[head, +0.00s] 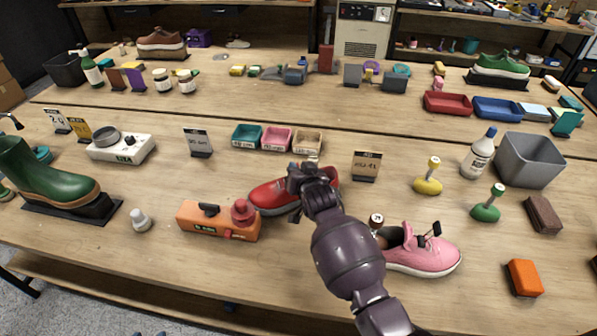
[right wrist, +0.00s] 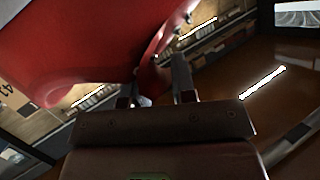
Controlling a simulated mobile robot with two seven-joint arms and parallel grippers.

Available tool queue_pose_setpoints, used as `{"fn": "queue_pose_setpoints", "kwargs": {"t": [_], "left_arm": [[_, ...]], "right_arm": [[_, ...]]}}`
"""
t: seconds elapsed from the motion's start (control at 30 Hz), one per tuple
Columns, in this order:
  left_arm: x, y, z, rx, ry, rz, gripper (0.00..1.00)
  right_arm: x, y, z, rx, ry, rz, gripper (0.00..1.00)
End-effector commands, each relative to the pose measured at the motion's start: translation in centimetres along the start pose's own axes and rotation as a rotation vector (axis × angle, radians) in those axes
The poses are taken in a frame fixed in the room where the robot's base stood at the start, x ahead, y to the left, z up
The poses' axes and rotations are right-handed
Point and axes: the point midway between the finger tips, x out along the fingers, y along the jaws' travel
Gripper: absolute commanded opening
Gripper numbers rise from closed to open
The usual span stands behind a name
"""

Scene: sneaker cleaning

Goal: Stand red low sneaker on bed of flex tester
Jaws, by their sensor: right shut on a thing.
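The red low sneaker (head: 268,196) is near the middle of the front table in the head view, its toe to the left. My right gripper (head: 308,182) is shut on it and hides part of its heel end. In the right wrist view the red upper (right wrist: 75,45) fills the upper left, against the fingers (right wrist: 155,88). I cannot tell whether the sole touches the table. An orange device (head: 205,222) with a red knob, perhaps the flex tester, stands just left of the sneaker. My left gripper is not in view.
A pink sneaker (head: 428,258) stands close to the right of my arm. A price sign (head: 366,165) and small trays (head: 277,139) are behind the red sneaker. A white bulb-shaped thing (head: 140,221) and a green boot (head: 45,178) are at left. The table front below the orange device is clear.

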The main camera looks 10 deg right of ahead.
Motion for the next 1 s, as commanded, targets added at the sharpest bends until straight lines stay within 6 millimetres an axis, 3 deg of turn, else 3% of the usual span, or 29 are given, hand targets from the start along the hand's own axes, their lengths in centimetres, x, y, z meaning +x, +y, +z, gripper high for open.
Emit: {"fn": "queue_pose_setpoints", "kwargs": {"t": [0.43,0.47,0.6,1.0], "left_arm": [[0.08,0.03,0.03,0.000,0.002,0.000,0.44],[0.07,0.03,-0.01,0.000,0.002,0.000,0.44],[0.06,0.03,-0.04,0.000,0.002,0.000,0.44],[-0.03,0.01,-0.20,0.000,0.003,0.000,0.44]], "right_arm": [[0.21,0.13,0.57,0.001,0.003,-0.002,0.00],[0.20,0.18,0.65,0.001,0.001,-0.001,0.28],[0.18,0.17,0.61,0.001,0.001,-0.001,0.49],[-0.20,0.12,0.40,0.001,0.001,0.000,0.50]]}}
